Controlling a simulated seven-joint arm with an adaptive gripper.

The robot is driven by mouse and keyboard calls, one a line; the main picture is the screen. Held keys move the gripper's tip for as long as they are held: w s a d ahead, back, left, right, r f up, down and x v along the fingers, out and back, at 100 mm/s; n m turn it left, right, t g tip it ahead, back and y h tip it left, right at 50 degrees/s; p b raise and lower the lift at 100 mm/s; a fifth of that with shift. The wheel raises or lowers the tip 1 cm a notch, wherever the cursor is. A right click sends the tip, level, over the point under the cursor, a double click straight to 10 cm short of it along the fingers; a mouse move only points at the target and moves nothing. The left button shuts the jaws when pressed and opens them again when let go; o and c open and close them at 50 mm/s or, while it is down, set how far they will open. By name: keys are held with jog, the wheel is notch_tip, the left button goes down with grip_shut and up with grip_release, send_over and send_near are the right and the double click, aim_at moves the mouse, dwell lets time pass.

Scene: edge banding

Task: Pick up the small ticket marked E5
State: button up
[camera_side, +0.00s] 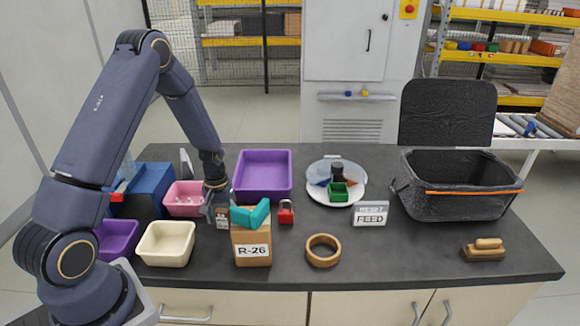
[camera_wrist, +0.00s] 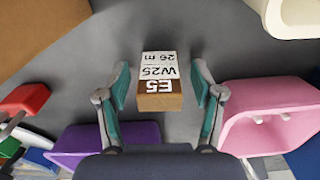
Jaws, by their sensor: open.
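The small ticket marked E5 (camera_wrist: 160,72) shows in the wrist view with a white face, black print reading E5, W25 and 26 m upside down, and a brown block-like end. It lies between the two teal-padded fingers of my open gripper (camera_wrist: 160,88), with a visible gap on each side. In the side view my gripper (camera_side: 216,203) points down low over the table, and the ticket (camera_side: 222,217) shows small and partly hidden beside it. The print cannot be read there.
A pink bin (camera_side: 184,199) and cream bin (camera_side: 166,244) stand left of my gripper. A purple tray (camera_side: 263,176) is behind. A brown R-26 box (camera_side: 252,246) with a turquoise piece (camera_side: 250,214) on top stands close at right, with a red padlock (camera_side: 286,213) beyond.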

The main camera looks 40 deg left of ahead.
jog(key=shift+f, duration=0.1)
jog(key=shift+c, duration=0.2)
jog(key=c, duration=1)
jog(key=shift+o, duration=0.2)
